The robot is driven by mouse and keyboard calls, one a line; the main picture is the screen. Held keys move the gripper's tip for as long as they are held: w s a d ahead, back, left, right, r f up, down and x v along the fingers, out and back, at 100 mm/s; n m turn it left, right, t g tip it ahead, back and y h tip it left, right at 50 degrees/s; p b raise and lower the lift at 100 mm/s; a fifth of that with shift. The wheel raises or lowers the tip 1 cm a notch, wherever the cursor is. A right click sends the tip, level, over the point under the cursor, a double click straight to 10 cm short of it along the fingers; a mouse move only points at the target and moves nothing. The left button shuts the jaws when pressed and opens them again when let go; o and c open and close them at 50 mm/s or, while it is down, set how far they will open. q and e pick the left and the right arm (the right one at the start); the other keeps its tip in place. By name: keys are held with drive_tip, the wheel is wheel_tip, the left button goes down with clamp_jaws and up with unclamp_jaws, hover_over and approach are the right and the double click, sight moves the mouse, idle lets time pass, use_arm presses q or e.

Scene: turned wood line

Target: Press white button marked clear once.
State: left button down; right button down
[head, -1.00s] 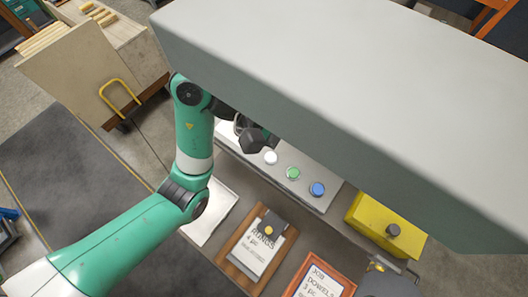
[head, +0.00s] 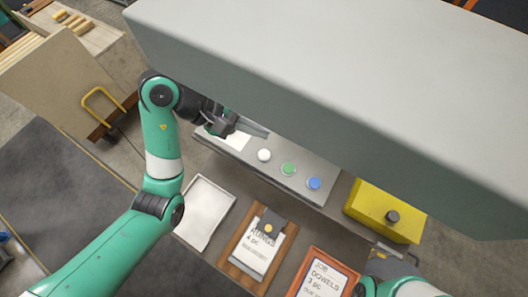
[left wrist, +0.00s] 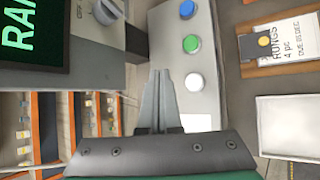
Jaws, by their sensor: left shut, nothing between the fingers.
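The white button (head: 264,155) sits at the left end of a row on a grey panel (head: 226,151). It also shows in the left wrist view (left wrist: 194,82), to the right of my fingertips. I cannot read a marking on it. A green button (head: 288,169) and a blue button (head: 314,183) follow it along the panel. My left gripper (head: 266,132) is shut and empty. Its tips (left wrist: 158,72) appear just beyond the white button in the head view, apart from it. Part of my right arm shows at the lower right; its fingers cannot be made out.
A large grey housing (head: 330,90) overhangs behind the panel. A yellow box (head: 372,207) with a dark knob stands to the right. A white tray (head: 187,238), a rungs clipboard (head: 238,268) and an orange-framed dowels card (head: 297,285) lie in front. A lit screen (left wrist: 35,35) shows in the wrist view.

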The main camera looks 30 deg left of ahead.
sight(260, 153)
use_arm(q)
wheel_tip(260, 153, down, 8)
drive_tip(key=b, duration=0.6)
drive_tip(key=shift+f, duration=0.25)
drive_tip(key=shift+f, duration=0.1)
idle(1.4)
drive_tip(key=shift+f+b, duration=0.3)
drive_tip(key=shift+b, duration=0.15)
drive_tip(key=shift+f+b, duration=0.35)
drive_tip(key=shift+f, duration=0.05)
idle(0.3)
idle(0.4)
drive_tip(key=shift+r+p, duration=0.65)
drive_tip(key=shift+r, duration=0.2)
wheel_tip(260, 153, up, 5)
drive_tip(key=p, duration=0.3)
drive_tip(key=shift+p, duration=0.4)
